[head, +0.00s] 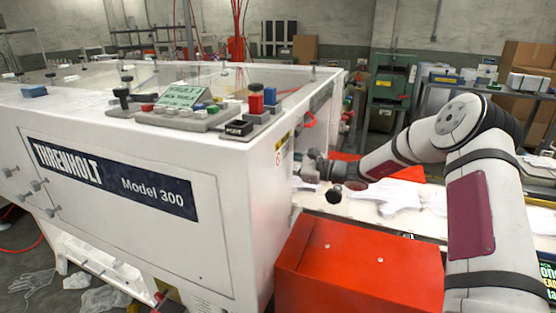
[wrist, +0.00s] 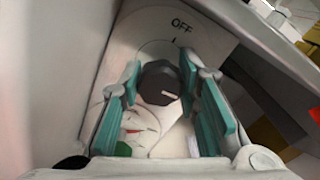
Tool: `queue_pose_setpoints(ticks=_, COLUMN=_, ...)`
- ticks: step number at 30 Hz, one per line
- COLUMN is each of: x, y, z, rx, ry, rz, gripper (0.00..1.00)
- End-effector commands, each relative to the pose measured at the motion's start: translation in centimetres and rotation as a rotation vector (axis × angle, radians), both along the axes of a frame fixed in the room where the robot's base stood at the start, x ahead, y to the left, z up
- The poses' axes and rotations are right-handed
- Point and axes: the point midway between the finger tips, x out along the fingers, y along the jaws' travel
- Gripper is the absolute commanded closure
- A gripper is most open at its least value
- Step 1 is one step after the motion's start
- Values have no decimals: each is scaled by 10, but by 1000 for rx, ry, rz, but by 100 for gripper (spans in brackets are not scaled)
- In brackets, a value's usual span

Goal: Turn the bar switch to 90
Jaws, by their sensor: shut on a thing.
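The bar switch (wrist: 160,84) is a dark grey knob with a short white line, on a pale plate in the wrist view. The line points right and slightly down. The "OFF" label (wrist: 182,26) and a small tick are above the knob. My gripper (wrist: 160,76) has its teal pads on both sides of the knob and is shut on it. In the head view my gripper (head: 312,170) is at the right end of the white Threnholt machine (head: 230,200). The switch itself is hidden there.
A red box (head: 360,265) stands below my arm, near the machine's end. White glove shapes (head: 395,195) lie on a pale surface to the right. The machine's top bears a control panel (head: 185,118) with several buttons. A pale wall is close left of my gripper in the wrist view.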

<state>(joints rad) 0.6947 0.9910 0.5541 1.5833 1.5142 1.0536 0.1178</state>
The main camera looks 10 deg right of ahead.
Motion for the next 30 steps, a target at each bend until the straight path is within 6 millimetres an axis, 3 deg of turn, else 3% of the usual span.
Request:
queue_pose_setpoints(ticks=19, x=0, y=0, z=-2, rx=26, ry=41, rz=0, gripper=98)
queue_pose_setpoints(ticks=20, x=0, y=0, z=-2, rx=26, ry=41, rz=0, gripper=63)
queue_pose_setpoints(ticks=22, x=0, y=0, z=-2, rx=26, ry=41, rz=0, gripper=49)
queue_pose_setpoints(ticks=30, x=0, y=0, z=-1, rx=27, ry=39, rz=0, gripper=49)
